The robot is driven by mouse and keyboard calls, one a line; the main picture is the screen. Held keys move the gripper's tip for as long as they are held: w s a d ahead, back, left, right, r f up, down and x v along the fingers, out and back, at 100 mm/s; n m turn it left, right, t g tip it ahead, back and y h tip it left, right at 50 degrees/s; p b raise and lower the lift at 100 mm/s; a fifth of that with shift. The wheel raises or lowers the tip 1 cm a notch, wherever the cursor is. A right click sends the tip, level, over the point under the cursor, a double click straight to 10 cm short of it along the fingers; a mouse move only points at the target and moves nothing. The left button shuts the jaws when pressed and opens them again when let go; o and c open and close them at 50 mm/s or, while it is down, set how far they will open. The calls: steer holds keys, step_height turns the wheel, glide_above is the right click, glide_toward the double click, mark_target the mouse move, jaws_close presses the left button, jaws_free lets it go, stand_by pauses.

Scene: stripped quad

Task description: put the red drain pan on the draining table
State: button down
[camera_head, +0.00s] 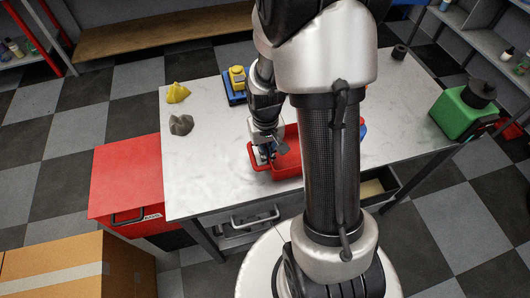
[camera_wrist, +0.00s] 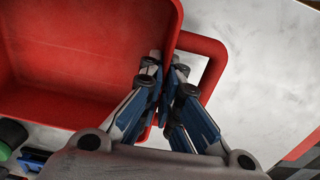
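The red drain pan (camera_head: 285,165) is on or just over the pale-topped table (camera_head: 205,180), near its front edge and partly hidden behind my arm. In the wrist view the pan (camera_wrist: 75,60) fills the upper left, with a red loop handle (camera_wrist: 217,62) at its right side. My gripper (camera_head: 265,152) is at the pan's left end. In the wrist view my gripper's fingertips (camera_wrist: 166,68) are close together, on either side of the pan's edge by the handle. The exact contact is partly hidden. No table is marked as the draining table.
A yellow cloth (camera_head: 177,92), a grey cloth (camera_head: 181,125) and a blue-and-yellow item (camera_head: 236,84) are on the table's left half. A red cabinet (camera_head: 125,170) and cardboard box (camera_head: 60,265) stand left. A green can (camera_head: 462,112) is at right.

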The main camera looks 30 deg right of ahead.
steer(key=shift+r, duration=0.15)
steer(key=shift+f, duration=0.2)
steer(key=c, duration=1.8)
jaws_free()
steer(key=s+a+r+n+t+p, duration=0.1)
steer(key=s+a+r+p, duration=0.15)
steer(key=r, duration=0.85)
steer(key=s+a+r+t+p, duration=0.1)
steer(key=a+r+p, duration=0.15)
steer(key=r, duration=0.95)
steer(key=s+a+r+n+t, duration=0.2)
steer(key=s+a+r, duration=0.3)
steer(key=s, duration=0.5)
steer(key=shift+a+r+t+b, duration=0.3)
steer(key=shift+a+r, duration=0.05)
steer(key=shift+r, duration=0.35)
